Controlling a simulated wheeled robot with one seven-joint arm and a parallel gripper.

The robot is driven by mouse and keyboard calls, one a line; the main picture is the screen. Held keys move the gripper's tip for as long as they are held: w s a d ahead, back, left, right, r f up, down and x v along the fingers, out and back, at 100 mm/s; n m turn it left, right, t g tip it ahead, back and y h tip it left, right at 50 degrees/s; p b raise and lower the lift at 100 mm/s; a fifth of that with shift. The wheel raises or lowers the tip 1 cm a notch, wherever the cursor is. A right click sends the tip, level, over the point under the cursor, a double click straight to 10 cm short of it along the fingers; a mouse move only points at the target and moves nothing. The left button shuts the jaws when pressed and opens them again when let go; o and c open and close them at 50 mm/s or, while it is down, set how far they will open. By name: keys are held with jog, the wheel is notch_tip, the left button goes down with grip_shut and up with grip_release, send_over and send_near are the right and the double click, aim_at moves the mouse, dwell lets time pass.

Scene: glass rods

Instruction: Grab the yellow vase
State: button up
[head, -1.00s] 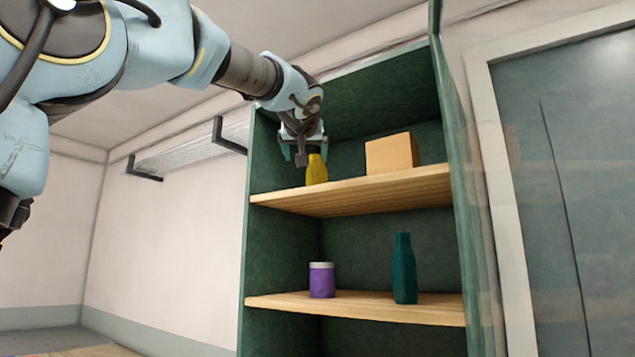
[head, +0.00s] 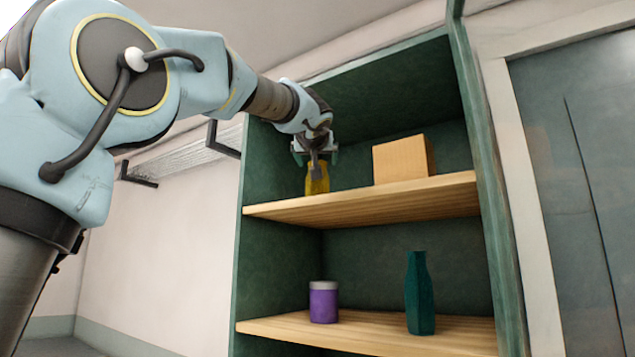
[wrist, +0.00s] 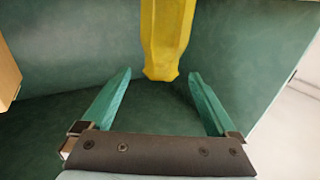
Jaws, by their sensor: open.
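The yellow vase (head: 317,182) stands upright on the upper shelf, near its left end. My gripper (head: 316,158) is at the vase's upper part in the head view and partly covers it. In the wrist view the vase (wrist: 166,40) comes in from the top edge, and its end lies near the gap between the two green fingertips. My gripper (wrist: 160,74) is open and empty there, one finger to each side of the vase's line. I cannot tell how deep the vase sits between the fingers.
A tan box (head: 403,160) stands right of the vase on the upper shelf (head: 400,200); its edge also shows at left in the wrist view (wrist: 8,75). A purple jar (head: 323,303) and a teal vase (head: 419,292) stand on the lower shelf (head: 375,335). Green cabinet walls close in the left side.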

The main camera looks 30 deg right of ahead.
jog(key=p+x, duration=0.3)
jog(key=x, duration=0.1)
jog(key=shift+w, duration=0.15)
jog(key=shift+w+d+f, duration=0.1)
jog(key=shift+w+f, duration=0.05)
jog(key=shift+w, duration=0.1)
grip_shut()
dwell(0.5)
